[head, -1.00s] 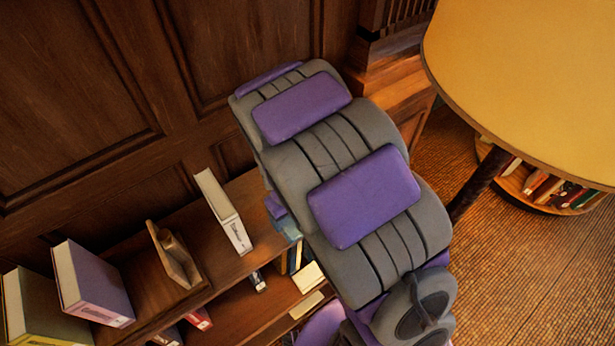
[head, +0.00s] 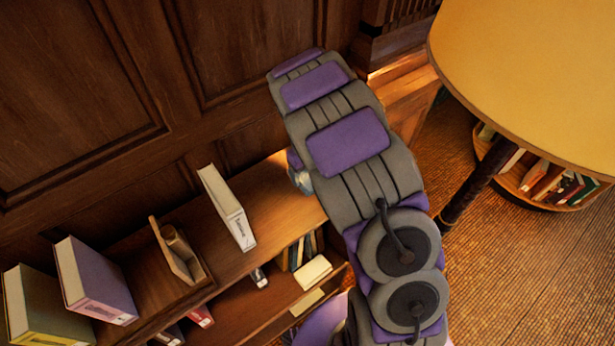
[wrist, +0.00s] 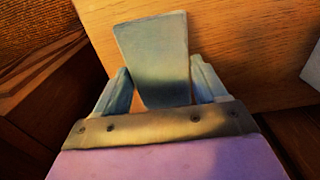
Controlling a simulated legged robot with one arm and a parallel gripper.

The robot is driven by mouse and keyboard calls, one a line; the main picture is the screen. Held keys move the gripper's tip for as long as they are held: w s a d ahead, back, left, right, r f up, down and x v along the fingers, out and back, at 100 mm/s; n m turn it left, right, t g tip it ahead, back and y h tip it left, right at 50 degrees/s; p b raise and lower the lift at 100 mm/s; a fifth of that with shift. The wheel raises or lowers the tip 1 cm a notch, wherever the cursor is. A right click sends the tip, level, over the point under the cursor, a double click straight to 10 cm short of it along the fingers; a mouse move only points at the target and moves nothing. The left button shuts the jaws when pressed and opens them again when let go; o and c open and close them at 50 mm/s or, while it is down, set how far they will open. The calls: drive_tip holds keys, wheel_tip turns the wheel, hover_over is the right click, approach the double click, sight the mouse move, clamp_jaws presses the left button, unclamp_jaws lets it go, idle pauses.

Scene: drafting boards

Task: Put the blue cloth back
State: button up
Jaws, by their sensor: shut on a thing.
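My gripper (wrist: 159,68) is shut on a flat, stiff-looking blue-grey slab (wrist: 153,50), which looks more like a blue cloth-bound book than loose cloth. The slab stands out between the two pale blue fingers in the wrist view, over bare wood of the bookcase top (wrist: 235,55). I cannot tell whether it touches the wood. In the head view my arm hides most of the gripper; only a bluish bit (head: 299,178) shows at the arm's left edge, near the right end of the bookcase top (head: 275,195).
On the bookcase top stand a white book (head: 228,208), a wooden holder (head: 175,250), a purple book (head: 95,280) and an olive book (head: 42,312). The lower shelf holds several books and a cream block (head: 313,272). Wall panels rise behind.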

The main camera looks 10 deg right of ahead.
sight(305, 175)
drive_tip(key=shift+a+f, duration=0.15)
drive_tip(key=shift+f, duration=0.5)
drive_tip(key=shift+a+f, duration=0.15)
drive_tip(key=shift+f, duration=0.45)
drive_tip(key=shift+d+f, duration=0.2)
drive_tip(key=shift+f, duration=0.1)
drive_tip(key=shift+s+d, duration=0.1)
drive_tip(key=shift+d, duration=0.45)
drive_tip(key=o, duration=0.9)
drive_tip(key=shift+d, duration=0.2)
drive_tip(key=shift+o, duration=0.2)
drive_tip(key=shift+a+r, duration=0.1)
drive_tip(key=shift+a, duration=0.55)
drive_tip(key=shift+a+r, duration=0.1)
drive_tip(key=shift+r, duration=0.1)
drive_tip(key=r, duration=1.1)
drive_tip(key=shift+d+p, duration=0.3)
drive_tip(key=shift+p, duration=0.05)
drive_tip(key=s+r+m, duration=0.2)
drive_tip(key=s+r, duration=0.4)
drive_tip(key=s, duration=0.3)
drive_tip(key=s+r+m, duration=0.1)
drive_tip(key=s+r, duration=0.5)
drive_tip(key=s, duration=0.2)
drive_tip(key=s+r+m+g, duration=0.1)
drive_tip(key=s, duration=1.8)
drive_tip(key=shift+r+m+g, duration=0.3)
drive_tip(key=shift+r+g, duration=0.05)
drive_tip(key=shift+g, duration=0.05)
